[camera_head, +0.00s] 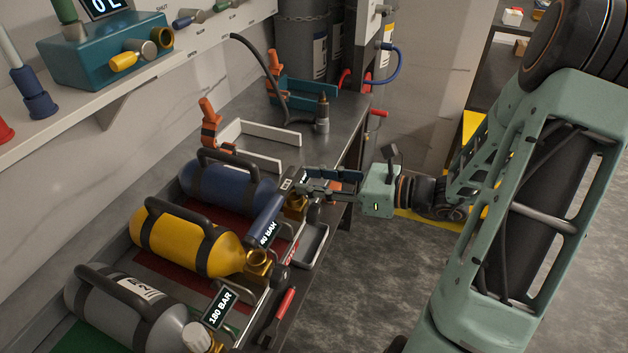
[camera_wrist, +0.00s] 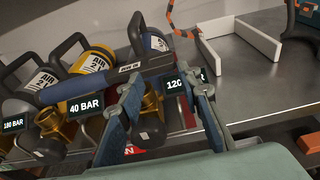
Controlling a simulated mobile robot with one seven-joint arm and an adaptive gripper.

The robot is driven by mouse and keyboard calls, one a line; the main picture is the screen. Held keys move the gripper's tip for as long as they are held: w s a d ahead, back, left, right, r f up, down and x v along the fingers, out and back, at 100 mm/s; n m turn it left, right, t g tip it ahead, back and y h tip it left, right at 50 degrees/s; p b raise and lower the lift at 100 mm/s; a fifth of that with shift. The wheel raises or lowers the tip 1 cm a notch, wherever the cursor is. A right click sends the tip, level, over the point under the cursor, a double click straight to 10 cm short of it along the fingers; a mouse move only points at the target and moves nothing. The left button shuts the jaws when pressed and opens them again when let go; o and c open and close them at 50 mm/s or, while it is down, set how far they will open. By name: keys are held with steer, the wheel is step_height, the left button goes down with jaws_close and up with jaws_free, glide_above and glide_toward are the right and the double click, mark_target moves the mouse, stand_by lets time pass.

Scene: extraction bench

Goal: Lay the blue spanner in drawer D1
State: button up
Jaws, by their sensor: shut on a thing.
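A blue-handled tool, apparently the blue spanner (camera_head: 268,217), has a thick blue grip and a dark labelled section. My gripper (camera_head: 303,184) is shut on its dark end, above the valve of the blue cylinder. In the wrist view the spanner (camera_wrist: 72,90) reaches left from my gripper (camera_wrist: 163,78), across the front of the cylinders. Its far end is partly hidden by the fingers. A small open grey tray-like part (camera_head: 314,243) shows below the bench edge; I cannot tell whether it is drawer D1. No D1 label is readable.
Blue (camera_head: 228,187), yellow (camera_head: 185,243) and grey (camera_head: 120,310) cylinders lie on the bench, with pressure displays by their valves. A red spanner (camera_head: 279,315) lies at the front edge. White angled rails (camera_head: 262,143) stand behind.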

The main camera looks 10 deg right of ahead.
steer(key=shift+f, duration=0.55)
steer(key=o, duration=1.3)
steer(key=shift+s+f, duration=0.15)
